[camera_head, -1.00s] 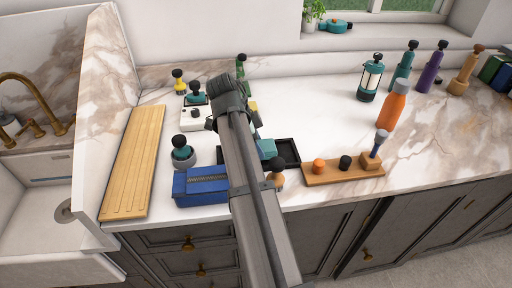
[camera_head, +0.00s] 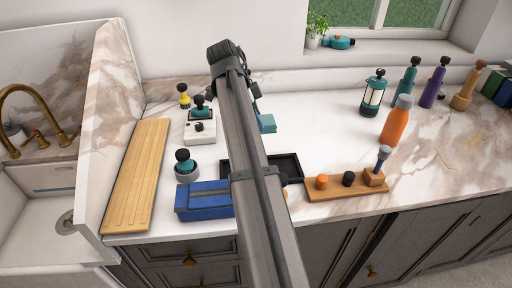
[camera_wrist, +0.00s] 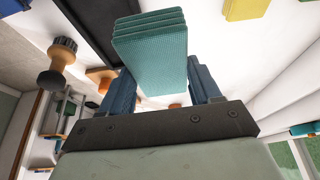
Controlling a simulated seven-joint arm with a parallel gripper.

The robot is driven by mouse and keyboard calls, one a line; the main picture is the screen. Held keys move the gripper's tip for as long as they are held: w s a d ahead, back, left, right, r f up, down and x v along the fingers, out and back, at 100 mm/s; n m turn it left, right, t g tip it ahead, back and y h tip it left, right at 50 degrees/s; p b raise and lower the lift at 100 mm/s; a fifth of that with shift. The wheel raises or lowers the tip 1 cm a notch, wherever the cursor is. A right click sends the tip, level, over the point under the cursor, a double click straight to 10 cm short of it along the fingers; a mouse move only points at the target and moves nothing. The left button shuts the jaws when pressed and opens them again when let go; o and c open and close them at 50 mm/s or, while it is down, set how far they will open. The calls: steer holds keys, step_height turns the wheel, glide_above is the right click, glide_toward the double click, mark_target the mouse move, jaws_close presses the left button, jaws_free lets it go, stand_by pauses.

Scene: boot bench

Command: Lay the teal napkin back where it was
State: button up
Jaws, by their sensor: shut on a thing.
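The teal napkin (camera_wrist: 150,58), a folded stack of layers, is between the two fingers of my gripper (camera_wrist: 163,88) in the wrist view. My gripper is shut on it. In the head view, the napkin (camera_head: 267,123) shows just right of my arm, behind the black tray (camera_head: 288,167) in the picture. My arm hides the fingers there. The napkin appears raised above the white counter; its exact height is hard to tell. The black tray's edge also shows in the wrist view (camera_wrist: 85,22), beside the napkin.
A blue zippered case (camera_head: 203,207) and a wooden holder (camera_head: 345,188) with knobs flank the tray. A white box (camera_head: 201,131) stands left of my arm. An orange bottle (camera_head: 395,122) and lantern (camera_head: 374,90) stand right. A yellow item (camera_wrist: 245,9) shows in the wrist view. The middle-right counter is clear.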

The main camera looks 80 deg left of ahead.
steer(key=a+f, duration=0.1)
steer(key=f, duration=0.1)
steer(key=a+f, duration=0.1)
steer(key=f, duration=0.1)
steer(key=a+f, duration=0.1)
steer(key=f, duration=0.1)
steer(key=shift+a, duration=0.25)
steer(key=shift+f, duration=2.1)
steer(key=shift+f, duration=0.15)
steer(key=o, duration=1.1)
steer(key=v, duration=1.2)
steer(key=shift+w+r, duration=0.1)
steer(key=shift+r, duration=0.15)
